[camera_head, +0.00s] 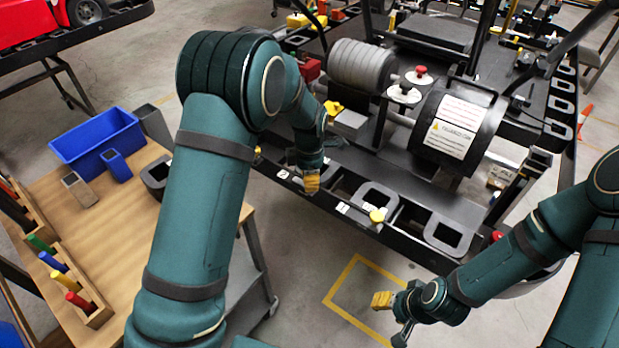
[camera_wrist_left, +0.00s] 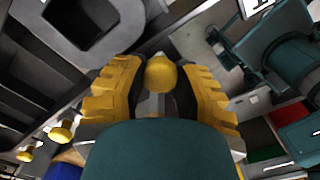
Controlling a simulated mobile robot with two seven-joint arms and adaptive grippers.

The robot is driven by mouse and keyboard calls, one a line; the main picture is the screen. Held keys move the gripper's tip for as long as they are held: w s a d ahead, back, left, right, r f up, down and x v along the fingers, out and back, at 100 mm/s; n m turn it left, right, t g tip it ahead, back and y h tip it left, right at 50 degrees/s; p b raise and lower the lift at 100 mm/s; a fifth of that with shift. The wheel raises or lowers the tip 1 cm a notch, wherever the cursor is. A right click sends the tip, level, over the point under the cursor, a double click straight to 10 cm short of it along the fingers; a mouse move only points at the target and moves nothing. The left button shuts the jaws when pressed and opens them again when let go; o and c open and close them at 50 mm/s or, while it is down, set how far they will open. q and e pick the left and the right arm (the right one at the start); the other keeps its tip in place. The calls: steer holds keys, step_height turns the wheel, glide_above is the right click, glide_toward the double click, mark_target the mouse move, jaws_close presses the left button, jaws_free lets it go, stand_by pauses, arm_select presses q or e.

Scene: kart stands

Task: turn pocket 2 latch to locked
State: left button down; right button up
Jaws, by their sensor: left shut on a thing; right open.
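My left gripper (camera_head: 312,183) is at the front rail of the kart stand (camera_head: 345,216). In the left wrist view the gripper (camera_wrist_left: 160,88) has its fingers closed around a round yellow latch knob (camera_wrist_left: 160,74). In the head view the fingers hide that knob. I cannot read which pocket number it belongs to. Another yellow latch knob (camera_head: 377,215) sits on the rail to the right of my left gripper. Two more yellow knobs show in the wrist view, one of them nearer (camera_wrist_left: 62,130). My right gripper (camera_head: 392,316) is open and empty above the floor, in front of the stand.
Grey frames (camera_head: 451,231) sit in pockets along the rail. A red knob (camera_head: 497,236) is at its right end. A wooden table (camera_head: 120,230) with a blue bin (camera_head: 97,142) and coloured-handled tools stands left. Floor between table and stand is open.

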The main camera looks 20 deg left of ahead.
arm_select(q)
steer(key=shift+m, duration=0.3)
steer(key=m+p, duration=0.1)
steer(key=m, duration=0.2)
steer(key=shift+m, duration=0.3)
steer(key=m, duration=0.4)
steer(key=shift+m, duration=0.3)
steer(key=m, duration=0.4)
steer(key=shift+s+f+m+p, duration=0.1)
steer(key=shift+m+p, duration=0.2)
steer(key=shift+p, duration=0.05)
steer(key=shift+m, duration=2.2)
steer(key=c, duration=0.6)
jaws_free()
